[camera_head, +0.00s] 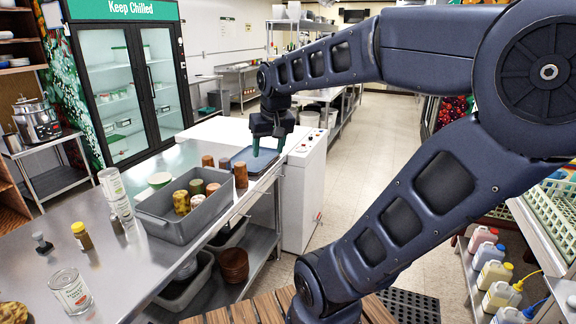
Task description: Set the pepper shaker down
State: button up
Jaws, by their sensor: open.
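My gripper (268,149) is at the far end of the steel counter (100,265), pointing down with its two green fingers apart. Nothing shows between the fingers. It is over or beside a blue-grey tray (262,164); the exact height is hard to tell. Several brown cylinders stand just left of the tray, one nearer (240,174) and one farther (208,161). I cannot tell for certain which thing is the pepper shaker. A small dark-topped item (41,242) and a yellow-capped jar (82,236) stand at the counter's left.
A grey bin (180,228) with several patterned cylinders stands on the counter. A white cabinet (303,190) stands beyond the counter's end. The aisle floor (380,140) behind my arm is clear.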

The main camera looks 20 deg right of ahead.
jog(key=shift+t, duration=0.3)
jog(key=s+d+f, duration=0.1)
jog(key=s, duration=0.1)
jog(key=s+d+f, duration=0.1)
jog(key=s, duration=0.1)
jog(key=s+d+f, duration=0.1)
jog(key=s, duration=0.1)
jog(key=shift+s+f, duration=0.1)
jog(key=shift+s, duration=0.3)
jog(key=shift+c, duration=0.2)
